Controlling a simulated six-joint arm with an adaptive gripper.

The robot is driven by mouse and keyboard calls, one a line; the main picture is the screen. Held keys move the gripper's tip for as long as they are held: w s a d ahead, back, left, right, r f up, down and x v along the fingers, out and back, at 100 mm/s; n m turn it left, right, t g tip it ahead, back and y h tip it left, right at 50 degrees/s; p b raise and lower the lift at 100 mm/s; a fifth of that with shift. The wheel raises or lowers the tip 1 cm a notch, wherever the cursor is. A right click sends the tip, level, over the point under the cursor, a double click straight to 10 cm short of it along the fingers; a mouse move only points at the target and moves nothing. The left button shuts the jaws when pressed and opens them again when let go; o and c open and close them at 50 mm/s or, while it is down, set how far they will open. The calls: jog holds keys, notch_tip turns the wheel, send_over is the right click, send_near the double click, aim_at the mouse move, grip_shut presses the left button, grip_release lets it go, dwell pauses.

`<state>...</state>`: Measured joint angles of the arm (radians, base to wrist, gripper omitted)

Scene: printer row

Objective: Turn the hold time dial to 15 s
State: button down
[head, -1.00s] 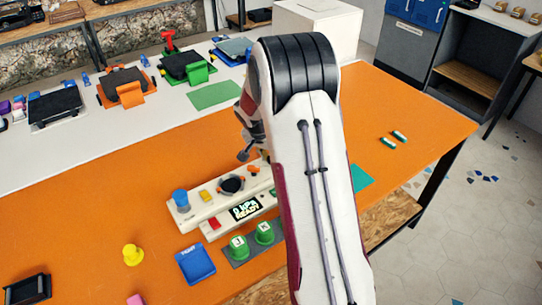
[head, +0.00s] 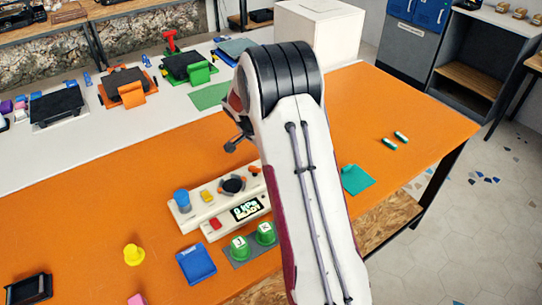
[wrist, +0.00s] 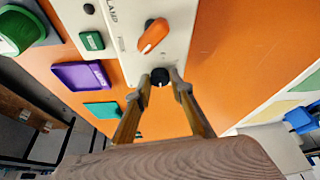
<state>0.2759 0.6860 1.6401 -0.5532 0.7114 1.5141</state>
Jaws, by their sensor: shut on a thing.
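The pale control panel (head: 209,214) lies on the orange table in the head view, with a lit display (head: 249,208). In the wrist view my gripper (wrist: 160,84) has its two fingers around a small black dial (wrist: 160,75) at the panel's end. An orange lever-like knob (wrist: 153,36) sits just beyond that dial. I cannot read any dial marking or its setting. In the head view my arm hides the panel's right end, the dial and the fingertips.
Green cups (head: 240,248) stand in front of the panel, beside a blue tray (head: 196,264). A yellow piece (head: 133,254) is to the left. A teal piece (head: 356,179) lies right of my arm. The wrist view shows a purple tray (wrist: 82,76) near the panel.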

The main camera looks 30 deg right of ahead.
jog(key=shift+f, duration=0.1)
jog(key=c, duration=1.8)
grip_release()
jog(key=shift+a+r, duration=0.15)
jog(key=shift+r, duration=0.35)
jog(key=v, duration=1.1)
jog(key=shift+s, duration=0.1)
